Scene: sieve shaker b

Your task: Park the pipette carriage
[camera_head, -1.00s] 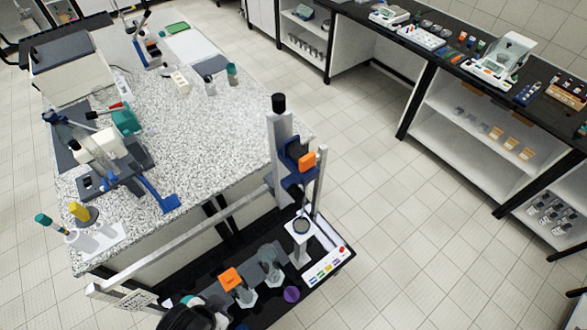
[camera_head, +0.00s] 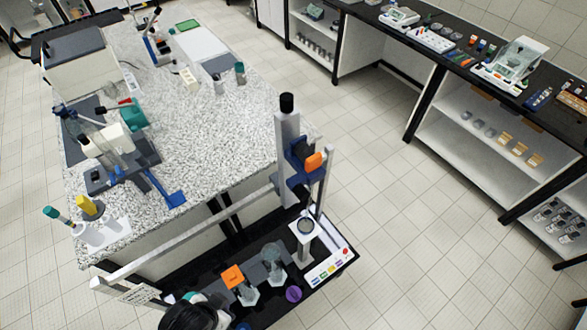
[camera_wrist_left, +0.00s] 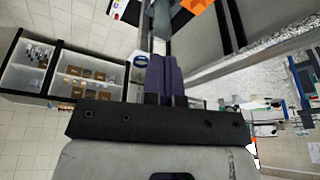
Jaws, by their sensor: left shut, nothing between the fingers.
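The pipette carriage appears to be the blue bracket with an orange knob (camera_head: 314,161) on an upright grey column (camera_head: 287,135) with a black top. A thin pale rod stands beside it. A round dish (camera_head: 306,225) sits on a white stand below. My left gripper (camera_wrist_left: 165,62) is shut and empty in the left wrist view, with dark purple fingers side by side. My right gripper is not in view.
A long grey beam (camera_head: 200,227) runs along the black deck. A speckled bench (camera_head: 215,130) stands behind. The tiled floor at right is clear.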

